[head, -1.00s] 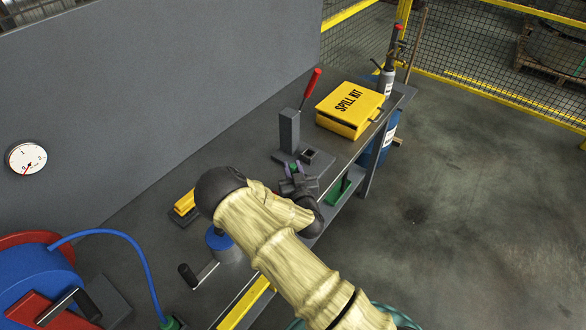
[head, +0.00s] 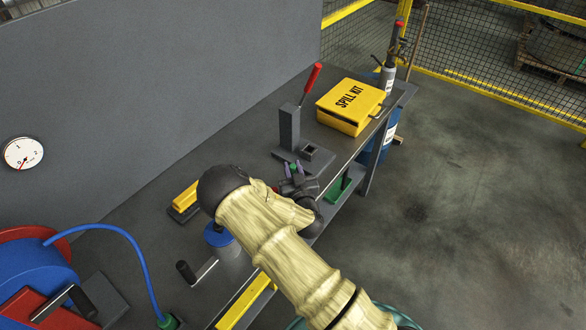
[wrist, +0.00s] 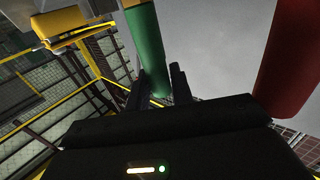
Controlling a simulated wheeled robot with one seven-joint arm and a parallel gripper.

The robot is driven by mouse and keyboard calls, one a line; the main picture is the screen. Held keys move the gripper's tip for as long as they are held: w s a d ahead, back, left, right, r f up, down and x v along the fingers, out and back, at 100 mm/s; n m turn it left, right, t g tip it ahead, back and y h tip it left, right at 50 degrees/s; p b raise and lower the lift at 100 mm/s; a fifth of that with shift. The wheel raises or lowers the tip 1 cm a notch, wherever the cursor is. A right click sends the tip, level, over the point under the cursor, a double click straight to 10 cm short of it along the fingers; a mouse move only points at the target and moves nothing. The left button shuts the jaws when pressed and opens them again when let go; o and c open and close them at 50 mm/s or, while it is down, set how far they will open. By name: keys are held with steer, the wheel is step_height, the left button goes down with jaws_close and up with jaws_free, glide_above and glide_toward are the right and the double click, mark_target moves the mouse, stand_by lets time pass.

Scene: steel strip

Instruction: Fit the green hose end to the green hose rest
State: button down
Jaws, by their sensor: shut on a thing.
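My gripper (head: 293,176) is at the bench's front edge, just in front of the dark post with the red-handled lever. A green piece (head: 168,322) sits where the blue hose ends. A green block (head: 338,191) with a dark upright is low beyond my gripper. I cannot tell which is the hose rest.
The red-handled lever (head: 310,82) and a small dark square socket (head: 309,150) stand close by. The yellow spill kit (head: 350,104) lies behind them. A red cylinder (wrist: 292,55) is near my gripper at right. A crank (head: 190,272) and blue reel (head: 35,275) are at left.

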steer(key=shift+f+b, duration=0.9)
steer(key=shift+f, duration=0.25)
steer(key=c, duration=1.1)
jaws_free()
steer(key=shift+c, duration=0.2)
steer(key=shift+s, duration=0.15)
steer(key=s+d, duration=0.3)
steer(key=s, duration=1.3)
steer(key=shift+s+r+p, duration=0.15)
steer(key=shift+s+p, duration=0.15)
steer(key=shift+s, duration=0.1)
steer(key=shift+d, duration=0.1)
steer(key=shift+w+d, duration=0.1)
